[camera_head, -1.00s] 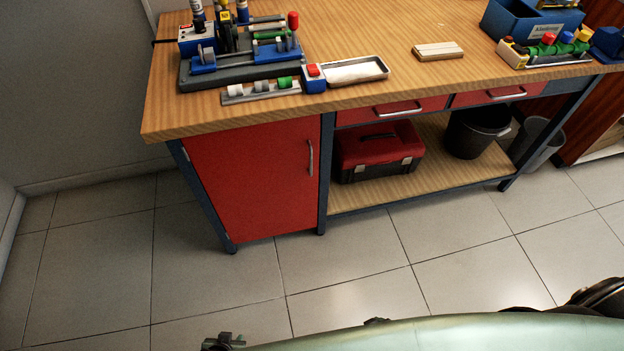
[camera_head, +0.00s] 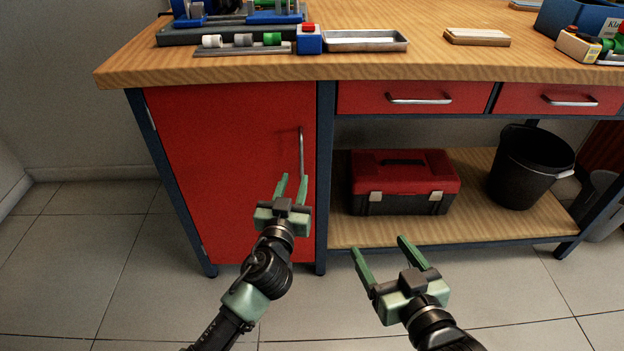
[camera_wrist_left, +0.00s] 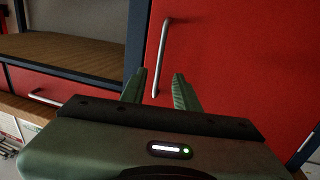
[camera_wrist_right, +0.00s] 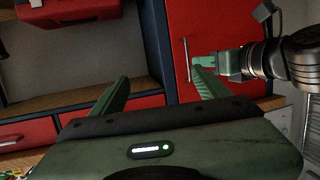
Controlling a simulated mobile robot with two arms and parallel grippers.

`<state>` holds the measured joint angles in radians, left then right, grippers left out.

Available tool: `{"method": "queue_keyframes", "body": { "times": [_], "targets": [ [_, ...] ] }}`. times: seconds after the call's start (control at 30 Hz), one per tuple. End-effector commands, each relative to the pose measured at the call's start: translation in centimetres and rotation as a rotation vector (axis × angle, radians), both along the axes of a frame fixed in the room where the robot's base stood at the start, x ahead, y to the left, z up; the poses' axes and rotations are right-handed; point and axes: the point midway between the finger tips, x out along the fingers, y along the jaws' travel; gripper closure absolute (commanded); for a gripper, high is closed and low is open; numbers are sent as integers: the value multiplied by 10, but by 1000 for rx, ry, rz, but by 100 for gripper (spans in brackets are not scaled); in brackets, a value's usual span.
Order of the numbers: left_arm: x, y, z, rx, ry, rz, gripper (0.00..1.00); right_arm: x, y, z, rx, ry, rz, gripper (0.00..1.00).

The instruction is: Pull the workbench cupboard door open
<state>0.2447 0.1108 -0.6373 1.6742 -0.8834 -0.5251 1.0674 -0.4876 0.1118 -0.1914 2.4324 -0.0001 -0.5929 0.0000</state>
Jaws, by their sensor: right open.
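The red cupboard door (camera_head: 225,150) under the left end of the workbench is shut. Its vertical metal handle (camera_head: 301,152) is near the door's right edge. My left gripper (camera_head: 292,181) is open just in front of the handle's lower part. In the left wrist view the handle (camera_wrist_left: 163,50) runs down to between the fingers, and I cannot tell if they touch it. My right gripper (camera_head: 381,246) is open and empty, lower and to the right, in front of the open shelf. The right wrist view shows the door (camera_wrist_right: 215,25) and my left gripper (camera_wrist_right: 203,65).
A red toolbox (camera_head: 405,180) and a black bin (camera_head: 530,165) stand on the lower shelf (camera_head: 450,225). Drawers with bar handles (camera_head: 420,99) are above it. A metal tray (camera_head: 366,41) lies on the bench top (camera_head: 420,65). The tiled floor (camera_head: 60,270) before the door is clear.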

Motion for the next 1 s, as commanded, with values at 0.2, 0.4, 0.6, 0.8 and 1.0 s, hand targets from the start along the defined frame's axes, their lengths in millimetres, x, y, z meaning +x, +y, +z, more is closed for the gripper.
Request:
{"method": "queue_keyframes", "body": {
  "times": [0.2, 0.4, 0.6, 0.8, 1.0],
  "targets": [
    [18, -5, 6, -5, -16, -1, 69, 2, 3, 17, 19, -75, 4, 24],
    [51, -11, 5, -4, -15, -1, 69, 7, 8, 44, 55, -216, 13, 24],
    [71, -16, 5, -6, -14, -2, 69, 7, 11, 67, 84, -330, 20, 24],
    [76, -17, 5, -7, -12, -2, 69, 7, 12, 73, 92, -360, 21, 24],
    [76, -17, 5, -7, -12, -2, 80, 7, 12, 73, 92, -360, 21, 24]
  ]
}}
